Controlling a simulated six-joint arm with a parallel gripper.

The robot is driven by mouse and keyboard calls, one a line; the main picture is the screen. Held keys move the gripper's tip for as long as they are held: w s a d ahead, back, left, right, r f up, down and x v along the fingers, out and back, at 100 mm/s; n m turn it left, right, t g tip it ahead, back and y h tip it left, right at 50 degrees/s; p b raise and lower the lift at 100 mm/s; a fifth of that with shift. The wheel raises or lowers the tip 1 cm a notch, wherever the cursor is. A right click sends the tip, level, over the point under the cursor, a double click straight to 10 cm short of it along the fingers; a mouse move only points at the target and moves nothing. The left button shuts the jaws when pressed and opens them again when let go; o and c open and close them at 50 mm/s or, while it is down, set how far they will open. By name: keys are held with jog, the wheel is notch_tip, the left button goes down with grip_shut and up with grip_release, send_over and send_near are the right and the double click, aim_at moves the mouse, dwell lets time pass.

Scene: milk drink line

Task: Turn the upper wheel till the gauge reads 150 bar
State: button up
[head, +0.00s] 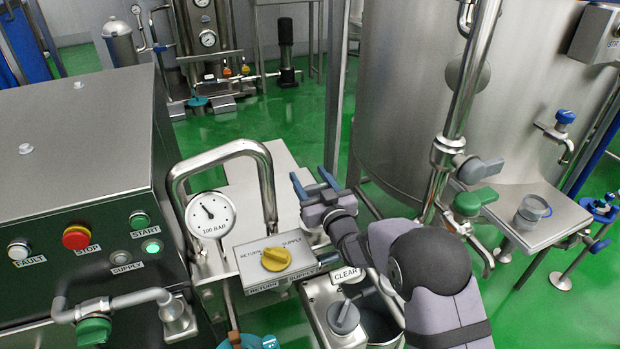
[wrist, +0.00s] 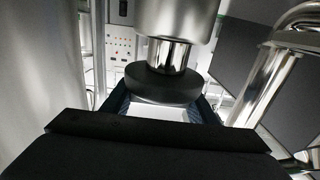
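The round white gauge (head: 210,214) stands on the steel block at left centre in the head view. Its needle points up and left; the scale is too small to read. My gripper (head: 312,184) is to the right of the gauge, with its two blue fingers apart. In the wrist view, a dark round wheel (wrist: 162,83) sits on a shiny shaft below a steel cylinder. It appears at the mouth of my gripper (wrist: 160,104), between the fingers; contact cannot be told. I cannot make this wheel out in the head view.
A bent steel pipe (head: 266,180) arches behind the gauge. A yellow knob (head: 276,259) sits on the supply box, and a grey knob (head: 343,316) stands below my gripper. A large steel tank (head: 405,90) is at the back right. Green floor shows between the machines.

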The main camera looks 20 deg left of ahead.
aim_at(316, 189)
jog(key=shift+m+t+h+b, duration=0.4)
jog(key=shift+h+b, duration=0.1)
jog(key=shift+b, duration=0.15)
jog(key=shift+w+f+b, duration=0.1)
jog(key=shift+b, duration=0.25)
jog(key=shift+w+d+m+t+h+b, duration=0.1)
jog(key=shift+d+m+t+h+b, duration=0.15)
jog(key=shift+m+t+h, duration=0.4)
jog(key=shift+w+d+m+t+h+b, duration=0.1)
jog(key=shift+m+t+h+b, duration=0.3)
jog(key=shift+h, duration=0.35)
jog(key=shift+r, duration=0.2)
jog(key=o, duration=1)
jog(key=shift+o, duration=0.2)
jog(key=shift+f, duration=0.1)
jog(key=shift+b+v, duration=0.45)
jog(key=shift+v, duration=3.2)
